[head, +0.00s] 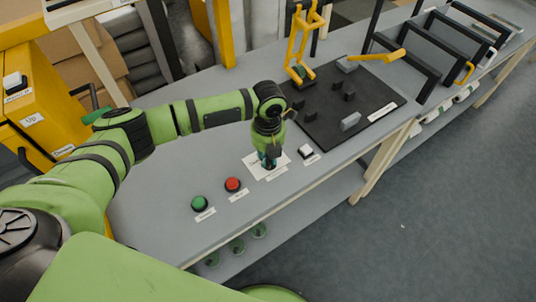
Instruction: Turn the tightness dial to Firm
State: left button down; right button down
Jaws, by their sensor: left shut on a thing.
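My left gripper (268,163) points down over a white label card (255,167) on the grey table. It is shut on a small dark knob, the tightness dial (270,166), which it mostly hides. The lettering around the dial is too small to read, so I cannot tell which setting it points to. My right gripper is not in view.
A green button (199,203) and a red button (232,185) stand left of the dial, and a white switch (305,151) stands right. A yellow machine (40,115) is at left.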

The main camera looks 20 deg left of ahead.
pick_arm(q)
jog(key=shift+m, duration=0.4)
jog(key=c, duration=1.1)
grip_release()
notch_tip(320, 180, up, 12)
jog(key=shift+r, duration=0.1)
